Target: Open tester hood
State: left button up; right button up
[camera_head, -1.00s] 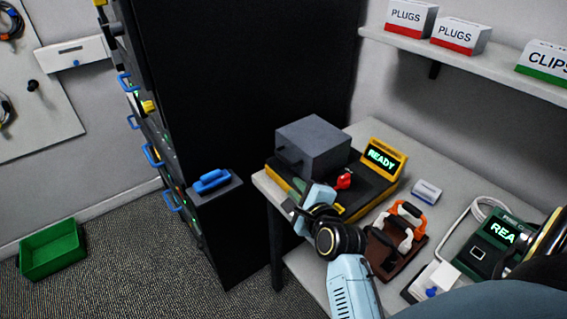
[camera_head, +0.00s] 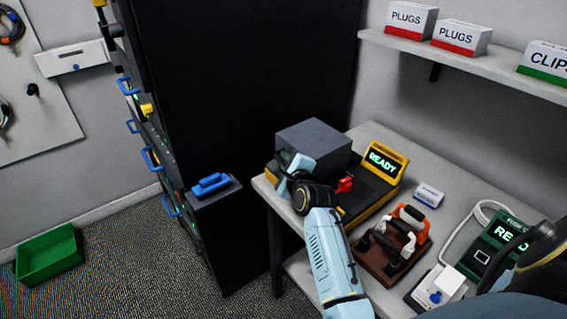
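The tester (camera_head: 372,197) is a black and yellow unit on the table, with a lit READY display (camera_head: 383,161) at its back right. Its grey box-shaped hood (camera_head: 318,141) sits down over the left part of the base and looks closed. A red lever (camera_head: 345,185) stands beside the hood.
A brown rack (camera_head: 390,262) with orange, white and dark clips stands right of my forearm. A second READY device (camera_head: 497,240) with a white cable is at the right. A black cabinet (camera_head: 240,120) stands left of the table; a green bin (camera_head: 48,254) is on the floor.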

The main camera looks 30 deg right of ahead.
jog(key=shift+w, duration=0.2)
jog(key=shift+c, duration=0.2)
grip_shut()
